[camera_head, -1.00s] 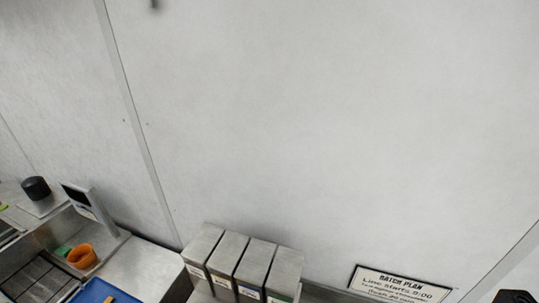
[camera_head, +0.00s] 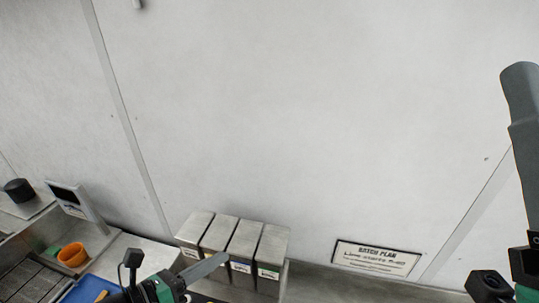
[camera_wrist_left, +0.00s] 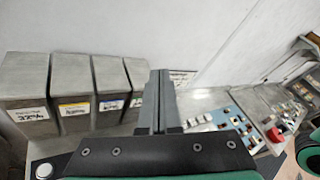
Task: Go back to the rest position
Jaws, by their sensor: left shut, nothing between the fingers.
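My left gripper (camera_head: 222,259) reaches in from the bottom of the head view, its grey fingers in front of the metal bins (camera_head: 232,240). In the left wrist view its fingers (camera_wrist_left: 158,100) are together with nothing between them. My right gripper (camera_head: 520,100) shows in part at the right edge, its grey finger pointing up. The rest of it is cut off, so its opening is hidden.
Several labelled metal bins (camera_wrist_left: 75,90) stand along the wall. An orange cup (camera_head: 72,255) and blue tray (camera_head: 85,290) are at lower left.

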